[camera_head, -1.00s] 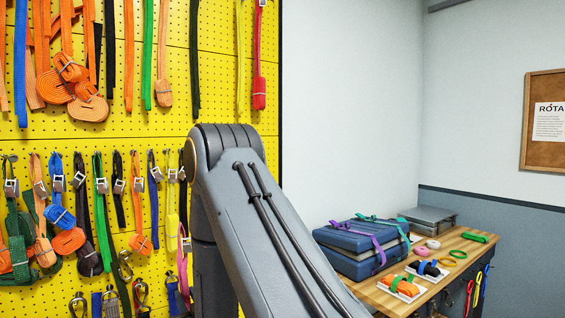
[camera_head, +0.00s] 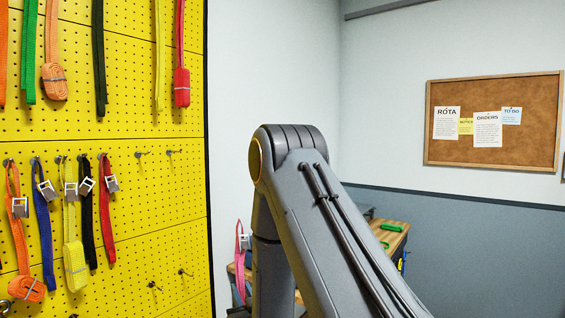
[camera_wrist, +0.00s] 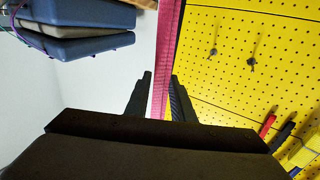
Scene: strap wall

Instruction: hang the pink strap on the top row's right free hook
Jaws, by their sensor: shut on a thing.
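The pink strap (camera_head: 239,265), with a metal buckle, hangs just right of the yellow board's edge in the head view, beside my arm. In the wrist view the pink strap (camera_wrist: 167,50) runs between the fingers of my gripper (camera_wrist: 161,92), which is shut on it. The gripper is hidden in the head view. On the board, the upper visible hook row has two bare hooks: a left free hook (camera_head: 142,153) and a right free hook (camera_head: 174,151). The wrist view shows two bare hooks right of the strap; I cannot tell which row they belong to.
The yellow pegboard (camera_head: 150,215) holds orange, blue, yellow, black and red straps left of the free hooks. A lower row has two more bare hooks (camera_head: 184,272). A wooden bench (camera_head: 392,240) stands behind my arm. Blue cases (camera_wrist: 75,30) show in the wrist view.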

